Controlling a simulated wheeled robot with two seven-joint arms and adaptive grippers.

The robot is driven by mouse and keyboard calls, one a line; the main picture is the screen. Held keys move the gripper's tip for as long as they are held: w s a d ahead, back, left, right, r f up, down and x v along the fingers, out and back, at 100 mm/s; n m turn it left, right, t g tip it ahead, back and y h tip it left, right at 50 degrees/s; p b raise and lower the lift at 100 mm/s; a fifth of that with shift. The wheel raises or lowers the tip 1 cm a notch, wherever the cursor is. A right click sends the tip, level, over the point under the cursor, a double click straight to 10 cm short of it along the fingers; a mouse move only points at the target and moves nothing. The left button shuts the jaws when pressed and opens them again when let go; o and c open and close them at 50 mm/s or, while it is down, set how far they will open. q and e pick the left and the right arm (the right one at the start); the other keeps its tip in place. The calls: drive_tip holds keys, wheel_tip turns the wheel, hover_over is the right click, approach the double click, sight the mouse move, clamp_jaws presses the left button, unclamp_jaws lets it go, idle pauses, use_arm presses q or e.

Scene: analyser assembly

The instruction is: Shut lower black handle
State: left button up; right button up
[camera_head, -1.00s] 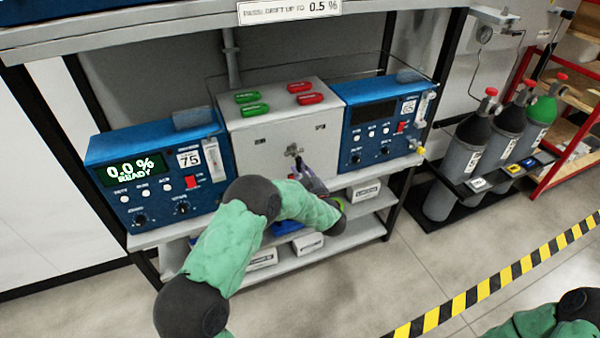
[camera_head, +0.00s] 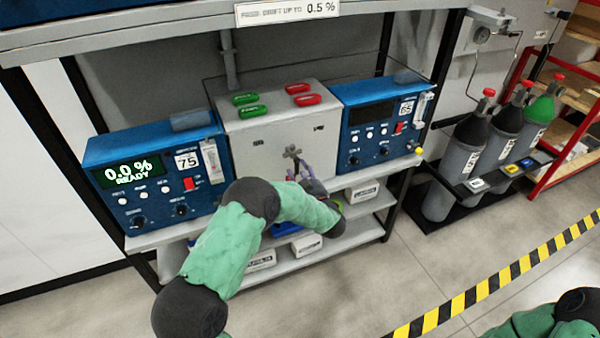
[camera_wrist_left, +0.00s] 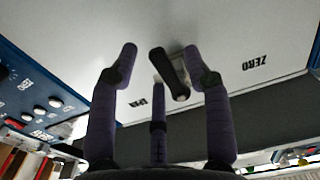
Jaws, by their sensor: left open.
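The lower black handle (camera_wrist_left: 168,72) shows in the left wrist view as a short black bar, tilted, on a grey fitting against the pale panel. My left gripper (camera_wrist_left: 162,66) is open, with its purple fingers on either side of the handle and a third finger below it. I cannot tell whether any finger touches the handle. In the head view my left gripper (camera_head: 303,172) is just below the grey valve fitting (camera_head: 292,153) on the front of the grey box (camera_head: 265,150). The handle is hard to make out there. My right gripper is out of view.
Blue analysers stand on the left (camera_head: 150,175) and right (camera_head: 385,120) of the grey box. Red and green labelled pieces lie on its top. A lower shelf (camera_head: 330,248) holds small white boxes. Gas cylinders (camera_head: 463,160) stand to the right.

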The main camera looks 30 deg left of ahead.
use_arm(q)
drive_tip(key=v, duration=1.1)
drive_tip(key=shift+s+d, duration=0.3)
drive_tip(key=s+d+f+m+g+h, duration=0.1)
drive_tip(key=d+f+m+h, duration=0.1)
drive_tip(key=f+h, duration=0.35)
drive_tip(key=s+d+f+m+h, duration=0.1)
drive_tip(key=d+f+m+h, duration=0.15)
drive_tip(key=f, duration=0.55)
drive_tip(key=s+d+f+m+g+h, duration=0.1)
drive_tip(key=s+d+f+h, duration=0.15)
drive_tip(key=f, duration=0.45)
drive_tip(key=s+d+f+g+h, duration=0.2)
drive_tip(key=s+d+f+g, duration=0.1)
drive_tip(key=s, duration=0.5)
drive_tip(key=s+d+f+m+g+h, duration=0.1)
drive_tip(key=s+d+f+g+h, duration=0.1)
drive_tip(key=s, duration=0.5)
drive_tip(key=s+d+f+m+g+h, duration=0.1)
drive_tip(key=s+d+f+g+h, duration=0.2)
drive_tip(key=s+f, duration=0.2)
drive_tip(key=s, duration=0.3)
drive_tip(key=shift+s+d+f+g, duration=0.2)
drive_tip(key=shift+s+d+g, duration=0.1)
drive_tip(key=shift+d+g, duration=0.1)
